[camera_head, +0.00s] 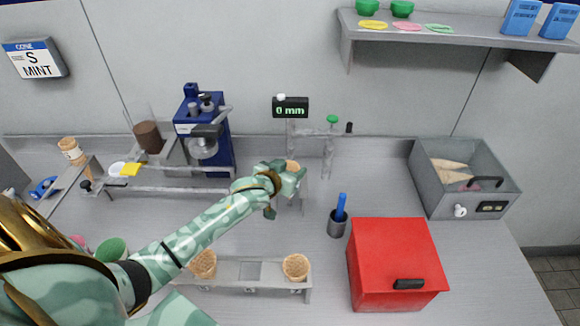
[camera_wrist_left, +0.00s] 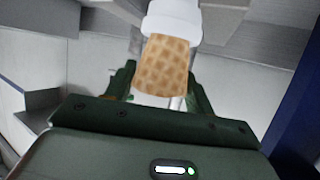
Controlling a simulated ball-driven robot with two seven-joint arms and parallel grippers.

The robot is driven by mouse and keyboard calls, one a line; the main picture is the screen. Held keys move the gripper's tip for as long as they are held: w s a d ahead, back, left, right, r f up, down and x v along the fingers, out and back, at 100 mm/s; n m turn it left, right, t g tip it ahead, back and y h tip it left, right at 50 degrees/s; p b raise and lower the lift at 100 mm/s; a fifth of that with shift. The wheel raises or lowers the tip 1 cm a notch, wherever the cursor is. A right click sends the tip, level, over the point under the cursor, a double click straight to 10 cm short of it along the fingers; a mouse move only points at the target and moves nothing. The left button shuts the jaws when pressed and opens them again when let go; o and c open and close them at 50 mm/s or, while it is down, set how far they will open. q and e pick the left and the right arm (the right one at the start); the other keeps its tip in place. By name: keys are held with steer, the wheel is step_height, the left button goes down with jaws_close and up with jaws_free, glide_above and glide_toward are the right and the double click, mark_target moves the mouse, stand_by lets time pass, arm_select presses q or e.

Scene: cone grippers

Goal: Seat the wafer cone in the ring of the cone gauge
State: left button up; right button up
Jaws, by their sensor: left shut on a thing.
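A tan wafer cone (camera_head: 292,165) is in my left gripper (camera_head: 288,183), which is shut on it. In the left wrist view the cone (camera_wrist_left: 165,66) stands between the two green fingers (camera_wrist_left: 160,92), its waffle pattern showing. A white round part (camera_wrist_left: 172,20) lies right against its far end; I cannot tell whether it belongs to the gauge. The cone gauge stands just behind the gripper, with a black display (camera_head: 290,107) reading 0 mm and a grey arm (camera_head: 318,133). The gripper and cone hide its ring, so I cannot tell whether the cone is inside it. My right gripper is out of view.
A rack (camera_head: 240,284) in front holds two cones with a bare place between. A red box (camera_head: 395,262), a cup (camera_head: 337,226) with a blue-handled tool and a grey bin (camera_head: 432,196) of cones stand right. A blue machine (camera_head: 190,128) stands back left.

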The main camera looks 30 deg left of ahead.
arm_select(q)
steer(key=shift+f, duration=0.15)
steer(key=o, duration=0.8)
steer(key=shift+s, duration=0.1)
steer(key=shift+s+r, duration=0.2)
steer(key=shift+s, duration=0.1)
steer(key=p+v, duration=0.3)
steer(key=v, duration=1.2)
steer(key=shift+s, duration=0.25)
steer(key=shift+p, duration=0.3)
